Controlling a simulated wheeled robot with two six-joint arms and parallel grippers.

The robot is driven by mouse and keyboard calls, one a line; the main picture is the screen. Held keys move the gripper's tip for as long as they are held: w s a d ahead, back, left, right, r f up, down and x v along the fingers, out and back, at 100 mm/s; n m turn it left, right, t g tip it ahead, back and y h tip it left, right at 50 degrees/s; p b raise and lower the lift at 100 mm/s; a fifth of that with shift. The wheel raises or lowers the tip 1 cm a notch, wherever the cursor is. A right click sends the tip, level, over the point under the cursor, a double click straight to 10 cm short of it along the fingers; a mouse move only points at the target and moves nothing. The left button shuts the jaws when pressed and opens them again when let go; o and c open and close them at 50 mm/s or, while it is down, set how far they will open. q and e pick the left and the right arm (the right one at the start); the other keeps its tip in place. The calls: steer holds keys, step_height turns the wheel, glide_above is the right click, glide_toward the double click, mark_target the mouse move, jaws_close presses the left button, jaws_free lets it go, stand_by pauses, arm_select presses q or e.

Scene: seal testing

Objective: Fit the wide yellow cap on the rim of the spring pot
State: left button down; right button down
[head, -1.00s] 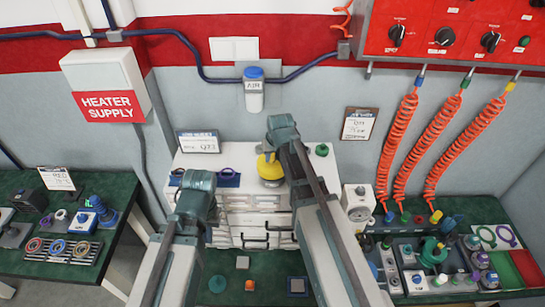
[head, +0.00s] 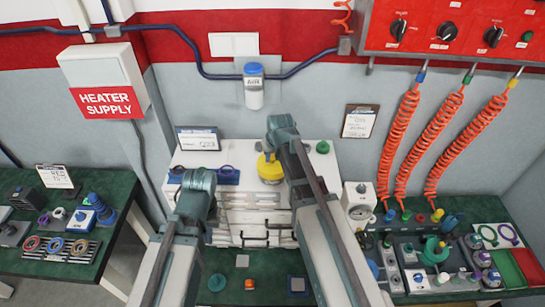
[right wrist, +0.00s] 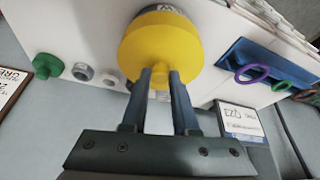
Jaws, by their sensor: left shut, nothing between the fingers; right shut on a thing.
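The wide yellow cap (head: 268,166) is over the top of the white cabinet in the head view. It fills the upper middle of the right wrist view (right wrist: 160,45). My right gripper (right wrist: 161,76) is shut on a small part at its near side. My left gripper (head: 197,188) is shut and empty, left of the cap and in front of the cabinet. Its fingertips are not clear.
The white cabinet top (head: 240,157) also holds a blue rack (head: 228,177) with rings, a sign (head: 198,139) and a green knob (head: 322,147). A white dial gauge (head: 359,206) stands to the right. A crowded bench (head: 525,245) fills the far right.

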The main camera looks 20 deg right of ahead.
mark_target(273, 159)
steer(key=shift+f+b, duration=0.7)
steer(key=shift+f, duration=0.05)
steer(key=c, duration=0.6)
jaws_free()
step_height(273, 159, up, 7)
steer(key=p, duration=0.7)
steer(key=shift+r, duration=0.15)
